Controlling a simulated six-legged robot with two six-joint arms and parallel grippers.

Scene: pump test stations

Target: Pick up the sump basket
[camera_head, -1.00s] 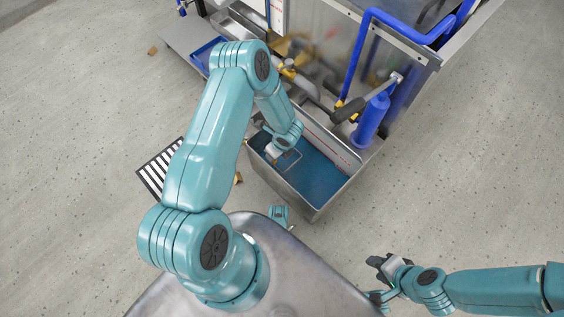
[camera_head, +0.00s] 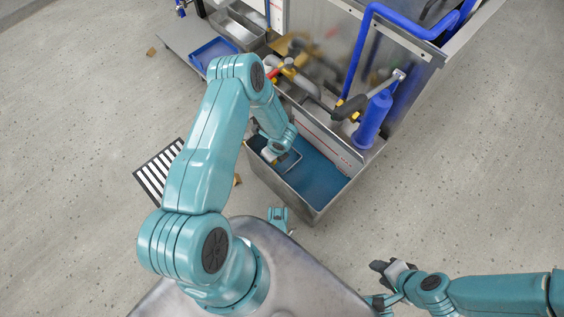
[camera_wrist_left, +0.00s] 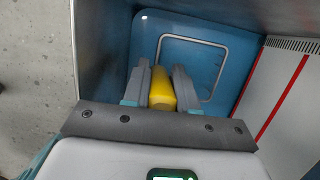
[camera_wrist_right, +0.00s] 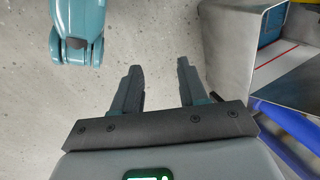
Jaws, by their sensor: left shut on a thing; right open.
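A tank (camera_head: 297,197) of blue water stands in front of the steel station. My left arm reaches over its left end in the head view. My left gripper (camera_wrist_left: 161,80) is shut on a yellow grip (camera_wrist_left: 162,92) in the left wrist view. Beyond the grip, a pale rectangular wire rim (camera_wrist_left: 192,38), apparently the sump basket's, shows against the blue water. I cannot tell how deep the basket sits, and its body is hidden. My right gripper (camera_head: 378,266) is open and empty over bare floor, right of the tank; the right wrist view shows its spread fingers (camera_wrist_right: 160,72).
The tank's steel walls stand close around my left gripper. A blue cylinder (camera_head: 372,122) and blue pipes (camera_head: 354,60) rise behind the tank. A blue tray (camera_head: 213,54) lies at the back left. A striped grate (camera_head: 157,171) lies left of my arm. The floor at right is clear.

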